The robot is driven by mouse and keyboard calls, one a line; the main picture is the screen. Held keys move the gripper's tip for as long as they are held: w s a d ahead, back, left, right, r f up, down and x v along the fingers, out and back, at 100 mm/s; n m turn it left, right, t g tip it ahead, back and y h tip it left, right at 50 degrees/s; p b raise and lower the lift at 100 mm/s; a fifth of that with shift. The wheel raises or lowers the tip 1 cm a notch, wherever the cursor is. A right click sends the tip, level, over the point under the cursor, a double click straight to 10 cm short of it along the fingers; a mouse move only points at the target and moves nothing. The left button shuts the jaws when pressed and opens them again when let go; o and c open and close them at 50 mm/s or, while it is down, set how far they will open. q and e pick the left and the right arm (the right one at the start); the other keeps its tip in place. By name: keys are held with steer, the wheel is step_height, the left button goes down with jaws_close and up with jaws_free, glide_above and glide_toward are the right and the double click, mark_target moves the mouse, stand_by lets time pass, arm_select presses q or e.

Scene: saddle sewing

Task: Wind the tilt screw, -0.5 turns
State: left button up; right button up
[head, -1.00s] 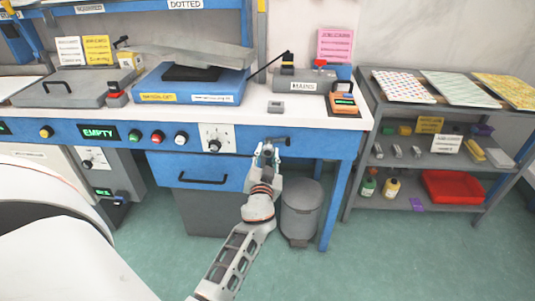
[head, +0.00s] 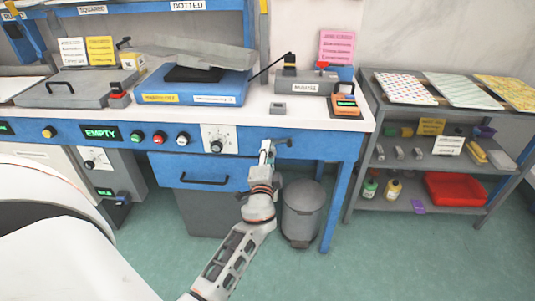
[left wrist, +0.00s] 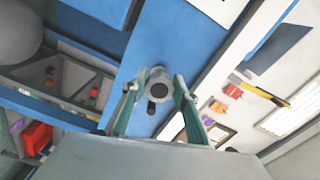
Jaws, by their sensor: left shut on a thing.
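The tilt screw (head: 284,142) is a small dark grey crank on the blue front rail of the bench, right of the white dial. In the left wrist view its round end (left wrist: 158,90) sits between the fingertips, with a dark spot below it. My left gripper (head: 267,149) is at the crank, its fingers seen nearly edge-on in the head view. In the left wrist view the two green-grey fingers of the left gripper (left wrist: 157,86) stand on either side of the screw and are shut on it. My right gripper is not in view.
A blue drawer (head: 200,171) with a dark handle is left of the gripper. A grey bin (head: 302,212) stands on the floor below. A grey shelf rack (head: 440,163) stands to the right. The green floor in front is clear.

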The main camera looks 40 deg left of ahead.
arm_select(q)
steer(key=shift+r+m, duration=0.2)
steer(key=shift+m, duration=0.8)
steer(key=m+p, duration=0.1)
steer(key=m, duration=0.1)
steer(key=shift+r+m, duration=0.1)
steer(key=shift+m, duration=0.3)
steer(key=m+p, duration=0.1)
steer(key=m, duration=0.3)
steer(key=shift+r+p, duration=0.1)
steer(key=shift+p, duration=0.3)
steer(key=m+p, duration=0.1)
steer(key=m, duration=0.2)
steer(key=shift+w+r, duration=0.1)
steer(key=m+p, duration=0.2)
steer(key=m, duration=0.1)
steer(key=shift+m, duration=0.4)
steer(key=m+p, duration=0.2)
steer(key=m, duration=0.2)
steer(key=shift+d, duration=0.15)
steer(key=shift+m+p, duration=0.65)
steer(key=shift+m, duration=0.45)
steer(key=shift+f, duration=0.2)
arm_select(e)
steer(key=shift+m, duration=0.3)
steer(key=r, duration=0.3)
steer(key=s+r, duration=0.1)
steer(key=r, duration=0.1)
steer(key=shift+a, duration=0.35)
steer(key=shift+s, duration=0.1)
